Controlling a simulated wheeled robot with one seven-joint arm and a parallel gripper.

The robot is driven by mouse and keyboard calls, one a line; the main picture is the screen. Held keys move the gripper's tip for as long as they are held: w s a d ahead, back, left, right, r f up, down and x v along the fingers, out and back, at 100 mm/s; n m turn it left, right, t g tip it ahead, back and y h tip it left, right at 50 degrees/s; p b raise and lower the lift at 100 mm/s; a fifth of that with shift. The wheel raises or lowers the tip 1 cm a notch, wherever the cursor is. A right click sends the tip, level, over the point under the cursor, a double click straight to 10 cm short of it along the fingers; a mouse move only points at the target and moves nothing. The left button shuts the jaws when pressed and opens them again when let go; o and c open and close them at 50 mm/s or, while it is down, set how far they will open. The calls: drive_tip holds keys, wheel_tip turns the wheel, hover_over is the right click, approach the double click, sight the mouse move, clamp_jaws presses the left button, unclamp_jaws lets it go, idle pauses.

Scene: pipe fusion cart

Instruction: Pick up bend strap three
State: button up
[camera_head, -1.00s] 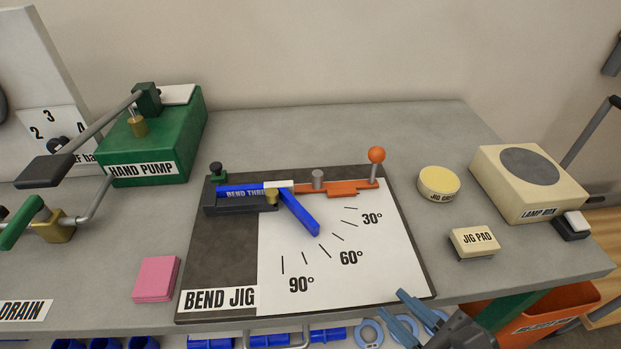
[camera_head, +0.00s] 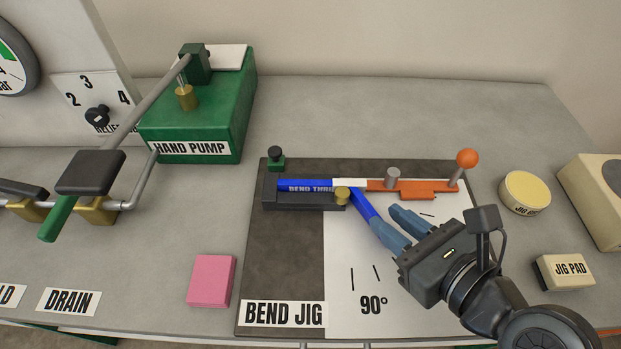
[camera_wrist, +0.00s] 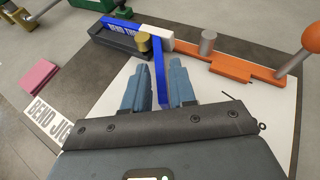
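The blue bend strap three (camera_head: 307,184) lies in the dark channel of the bend jig (camera_head: 282,270), its label partly cut off. Its blue bent leg (camera_head: 366,208) angles down to the right over the white dial. In the wrist view the leg (camera_wrist: 161,82) runs between the two blue fingers of my gripper (camera_wrist: 158,88), with a gap visible on the right side. Whether the left finger touches it I cannot tell. The far end of the leg is partly hidden by my gripper in the head view.
An orange lever (camera_head: 415,188) with a ball knob and a grey pin (camera_head: 392,177) stand just beyond my gripper. A brass knob (camera_head: 342,195) sits at the bend. The green hand pump (camera_head: 205,118), pink block (camera_head: 211,281) and jig pad (camera_head: 566,271) stand around the jig.

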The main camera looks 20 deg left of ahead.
sight(370, 209)
drive_tip(key=x, duration=0.5)
drive_tip(key=shift+a+f, duration=0.1)
drive_tip(key=shift+f, duration=0.05)
clamp_jaws()
